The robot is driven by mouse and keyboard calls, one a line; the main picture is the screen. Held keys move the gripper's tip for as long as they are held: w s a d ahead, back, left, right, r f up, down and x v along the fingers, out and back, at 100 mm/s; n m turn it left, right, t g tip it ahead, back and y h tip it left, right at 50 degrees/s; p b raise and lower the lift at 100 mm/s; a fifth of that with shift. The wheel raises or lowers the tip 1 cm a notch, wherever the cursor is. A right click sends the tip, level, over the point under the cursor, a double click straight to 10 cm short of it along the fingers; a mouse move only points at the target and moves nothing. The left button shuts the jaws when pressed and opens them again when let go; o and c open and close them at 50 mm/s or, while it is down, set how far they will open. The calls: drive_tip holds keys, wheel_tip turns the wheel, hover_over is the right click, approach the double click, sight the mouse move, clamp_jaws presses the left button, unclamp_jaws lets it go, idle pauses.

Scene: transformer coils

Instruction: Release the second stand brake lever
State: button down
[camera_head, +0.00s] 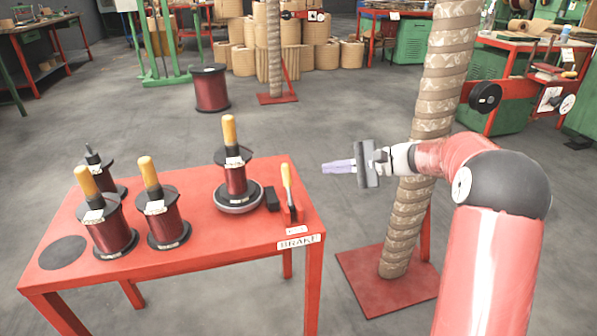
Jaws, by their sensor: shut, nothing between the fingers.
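The brake lever (287,187) with a yellow handle stands upright at the right end of the red table (190,240), by a label reading BRAKE (299,242). It is close to a spool with a yellow handle (236,178) on a round grey base (239,199). My gripper (325,167) is shut and empty. It appears to the right of the lever, apart from it, with its fingers pointing left. I cannot tell which stand counts as the second one.
Several other spools (166,222) stand on the table's left half, by a dark disc (62,252). A tall wrapped column (410,200) on a red base plate (375,290) rises behind my arm. A dark red spool (211,90) sits on the floor behind the table.

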sight(288, 186)
drive_tip(key=shift+a, duration=0.1)
drive_tip(key=x, duration=1)
drive_tip(key=shift+p, duration=0.3)
drive_tip(key=shift+s+d+r, duration=0.1)
drive_tip(key=shift+s+r, duration=0.3)
drive_tip(key=shift+s, duration=0.2)
drive_tip(key=shift+s+d+r, duration=0.1)
drive_tip(key=shift+s+r, duration=0.25)
drive_tip(key=shift+s, duration=0.25)
drive_tip(key=shift+s+r, duration=0.2)
drive_tip(key=shift+s, duration=0.35)
drive_tip(key=shift+f+b, duration=0.1)
drive_tip(key=shift+b, duration=0.35)
drive_tip(key=shift+s+d+r+b, duration=0.1)
drive_tip(key=shift+s+r+b, duration=0.1)
drive_tip(key=shift+b, duration=0.3)
